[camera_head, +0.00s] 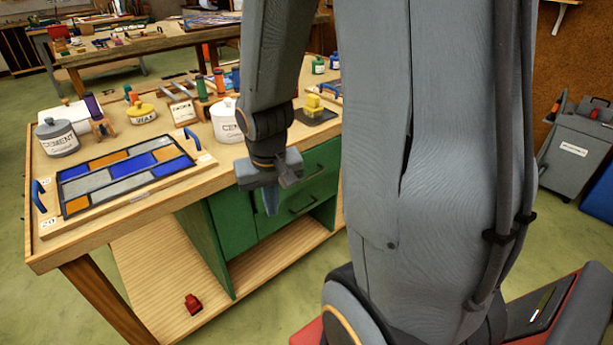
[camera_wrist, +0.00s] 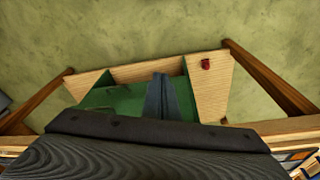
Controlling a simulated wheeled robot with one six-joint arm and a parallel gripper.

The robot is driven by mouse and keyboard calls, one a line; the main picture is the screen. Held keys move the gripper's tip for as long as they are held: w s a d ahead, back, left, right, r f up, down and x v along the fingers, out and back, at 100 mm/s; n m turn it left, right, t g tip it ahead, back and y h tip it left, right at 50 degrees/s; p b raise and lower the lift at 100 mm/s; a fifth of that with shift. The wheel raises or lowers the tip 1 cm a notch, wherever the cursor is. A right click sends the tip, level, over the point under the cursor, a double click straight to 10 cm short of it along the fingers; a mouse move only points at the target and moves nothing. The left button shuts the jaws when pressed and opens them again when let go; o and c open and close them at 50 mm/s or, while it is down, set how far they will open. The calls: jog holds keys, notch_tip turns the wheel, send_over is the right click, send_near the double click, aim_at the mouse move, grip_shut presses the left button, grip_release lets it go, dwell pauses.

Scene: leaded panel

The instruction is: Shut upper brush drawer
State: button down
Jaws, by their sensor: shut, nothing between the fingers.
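The green drawer unit (camera_head: 232,213) hangs under the workbench top in the head view. Its upper drawer front (camera_head: 320,165) is partly hidden behind my gripper and arm. A dark bar handle (camera_head: 303,206) shows on the front below it. I cannot tell how far the upper drawer stands out. My gripper (camera_head: 270,203) points down in front of the unit, fingers together and empty. In the wrist view the shut fingers (camera_wrist: 160,80) stand against green surfaces (camera_wrist: 110,100) of the unit. Whether they touch it cannot be told.
The benchtop holds a leaded panel (camera_head: 125,178) with blue handles, a white cement tub (camera_head: 226,120), a grey cement tin (camera_head: 57,138) and other jars. A red object (camera_head: 193,303) lies on the wooden lower shelf (camera_head: 165,275). A grey cart (camera_head: 580,150) stands at right.

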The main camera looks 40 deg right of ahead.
jog(key=w+d+f+m+t+y+p, duration=0.1)
jog(key=w+d+f+m+t+p, duration=0.15)
jog(key=d+m, duration=0.4)
jog(key=w+d+f+m+t+p, duration=0.1)
jog(key=d+f+m+t, duration=0.2)
jog(key=d, duration=0.7)
jog(key=w+d+f+m+t+y+p, duration=0.1)
jog(key=w+d+f+m+t+p, duration=0.15)
jog(key=d+m, duration=0.45)
jog(key=w+f+n+p, duration=0.2)
jog(key=w+f, duration=0.5)
jog(key=w, duration=0.4)
jog(key=shift+d+f, duration=0.2)
jog(key=shift+d, duration=0.15)
jog(key=shift+w+n, duration=0.15)
jog(key=shift+n, duration=0.1)
jog(key=w+b, duration=0.1)
jog(key=w, duration=0.3)
jog(key=shift+a, duration=0.15)
jog(key=shift+r, duration=0.1)
